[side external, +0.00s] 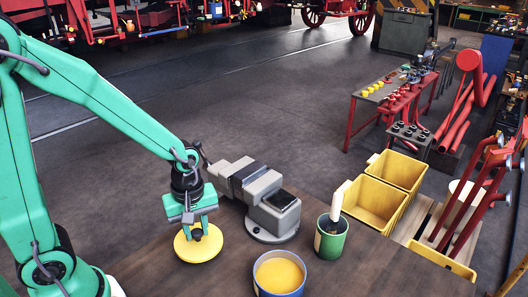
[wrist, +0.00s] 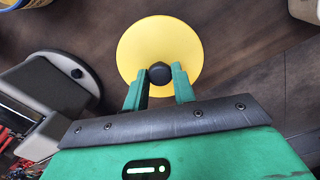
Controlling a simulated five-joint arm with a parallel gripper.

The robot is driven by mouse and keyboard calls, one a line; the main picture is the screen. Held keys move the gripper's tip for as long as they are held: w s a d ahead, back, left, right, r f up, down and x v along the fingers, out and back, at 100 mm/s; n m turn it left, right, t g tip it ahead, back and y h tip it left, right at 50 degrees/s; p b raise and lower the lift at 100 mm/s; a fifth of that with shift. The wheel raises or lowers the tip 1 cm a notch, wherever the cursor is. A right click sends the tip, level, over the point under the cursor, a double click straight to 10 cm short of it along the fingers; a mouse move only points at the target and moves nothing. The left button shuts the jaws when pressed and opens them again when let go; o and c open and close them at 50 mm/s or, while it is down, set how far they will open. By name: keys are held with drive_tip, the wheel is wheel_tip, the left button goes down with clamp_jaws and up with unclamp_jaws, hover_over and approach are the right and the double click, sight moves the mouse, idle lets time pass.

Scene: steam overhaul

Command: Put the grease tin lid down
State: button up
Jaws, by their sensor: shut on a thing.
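The grease tin lid (side external: 198,249) is a round yellow disc with a dark knob. My gripper (side external: 197,228) is shut on the knob from above, and the lid lies level under it. In the wrist view my gripper's green fingers (wrist: 158,82) stand on either side of the black knob, with the yellow lid (wrist: 160,40) beneath. I cannot tell whether the lid touches the table or hangs just above it. An open blue tin (side external: 279,277) with yellow grease stands to the right, apart from the lid. Part of it shows at the wrist view's top left (wrist: 28,12).
A grey vise (side external: 262,197) stands on the table behind and right of the lid. A green tin (side external: 331,239) with a pale upright object in it stands farther right. Yellow bins (side external: 380,200) lie beyond the table. Bare brown tabletop (side external: 225,277) lies between lid and blue tin.

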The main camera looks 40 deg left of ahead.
sight(197, 232)
drive_tip(key=shift+f, duration=2)
drive_tip(key=shift+f, duration=0.15)
drive_tip(key=o, duration=1)
drive_tip(key=shift+r, duration=0.2)
drive_tip(key=shift+r, duration=6)
drive_tip(key=shift+r, duration=0.1)
